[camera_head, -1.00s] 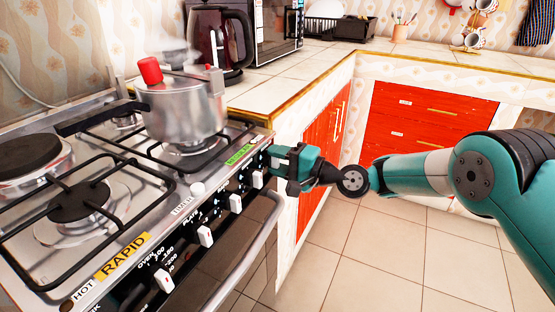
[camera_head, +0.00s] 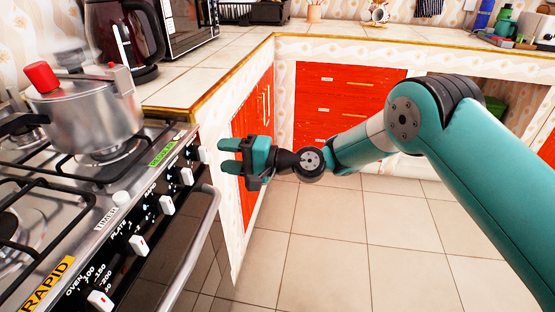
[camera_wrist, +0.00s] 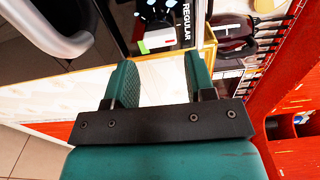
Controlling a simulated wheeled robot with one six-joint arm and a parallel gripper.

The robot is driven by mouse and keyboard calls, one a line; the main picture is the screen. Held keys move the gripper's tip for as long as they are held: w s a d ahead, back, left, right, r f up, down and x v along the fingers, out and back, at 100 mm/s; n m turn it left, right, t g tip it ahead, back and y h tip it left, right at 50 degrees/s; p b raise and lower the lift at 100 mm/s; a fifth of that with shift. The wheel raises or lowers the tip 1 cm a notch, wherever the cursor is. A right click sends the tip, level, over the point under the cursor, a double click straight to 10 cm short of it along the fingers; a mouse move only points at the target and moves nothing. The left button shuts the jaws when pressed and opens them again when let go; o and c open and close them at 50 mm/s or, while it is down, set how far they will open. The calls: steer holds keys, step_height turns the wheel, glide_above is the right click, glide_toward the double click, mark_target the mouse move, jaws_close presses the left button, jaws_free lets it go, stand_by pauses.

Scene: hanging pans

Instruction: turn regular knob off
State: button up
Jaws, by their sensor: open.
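The stove's front panel carries a row of white knobs. The farthest knob (camera_head: 204,153) is close to the green REGULAR label (camera_head: 162,152). In the wrist view a white knob (camera_wrist: 158,38) with red and green marks shows near the REGULAR lettering (camera_wrist: 187,22). My gripper (camera_head: 227,156) is open and empty, just right of the farthest knob, with a small gap between. In the wrist view its two fingers (camera_wrist: 160,75) are spread apart, and that knob lies beyond and between their tips. The pointer angle of the knob is hard to read.
A steaming silver pressure cooker (camera_head: 85,115) stands on the stove above the panel. The oven handle (camera_head: 195,255) sticks out below the knobs. The counter (camera_head: 220,75) and red cabinet doors (camera_head: 253,112) are behind my gripper. The tiled floor (camera_head: 330,245) is clear.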

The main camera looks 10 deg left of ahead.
steer(key=s+d+b, duration=0.1)
steer(key=d+b, duration=0.1)
steer(key=d, duration=1)
steer(key=shift+b, duration=0.4)
